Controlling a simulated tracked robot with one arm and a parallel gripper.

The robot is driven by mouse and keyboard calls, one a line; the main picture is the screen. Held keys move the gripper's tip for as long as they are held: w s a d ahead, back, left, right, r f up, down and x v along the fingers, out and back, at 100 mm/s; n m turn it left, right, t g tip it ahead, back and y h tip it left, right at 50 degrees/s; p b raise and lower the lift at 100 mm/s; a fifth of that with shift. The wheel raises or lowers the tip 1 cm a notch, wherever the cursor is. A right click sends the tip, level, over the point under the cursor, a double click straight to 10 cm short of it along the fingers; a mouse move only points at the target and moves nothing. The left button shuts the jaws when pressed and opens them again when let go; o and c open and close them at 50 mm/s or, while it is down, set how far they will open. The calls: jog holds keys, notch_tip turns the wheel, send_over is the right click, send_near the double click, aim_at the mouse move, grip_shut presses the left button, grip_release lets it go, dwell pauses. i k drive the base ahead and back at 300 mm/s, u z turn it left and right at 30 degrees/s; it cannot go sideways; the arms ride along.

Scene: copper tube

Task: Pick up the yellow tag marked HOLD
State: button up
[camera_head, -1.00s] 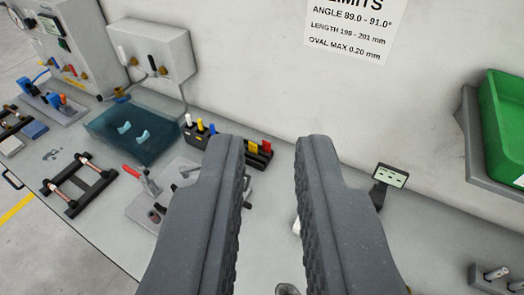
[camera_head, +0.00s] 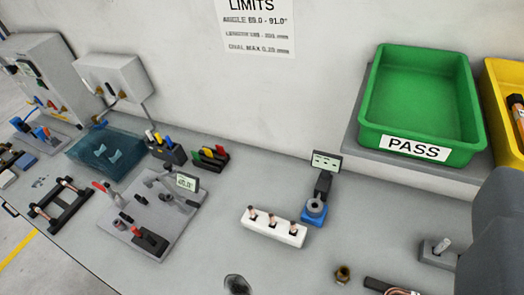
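A small black rack (camera_head: 210,163) stands on the bench near the wall, left of centre, holding coloured tags. Any lettering on the tags is too small to read. Part of my gripper (camera_head: 490,235) shows as a dark grey shape at the lower right edge, far from the rack. Its fingertips and the gap between them are not shown.
A black pen holder (camera_head: 174,156) stands just left of the rack. A grey fixture plate (camera_head: 150,210) lies in front. A white block (camera_head: 273,227), a blue gauge stand (camera_head: 314,216) and a green PASS bin (camera_head: 415,105) are to the right. Bare bench lies between.

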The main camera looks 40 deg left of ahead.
aim_at(208, 152)
jog(key=z, duration=1.45)
jog(key=k, duration=1.9)
jog(key=u, duration=1.25)
jog(key=i, duration=1.2)
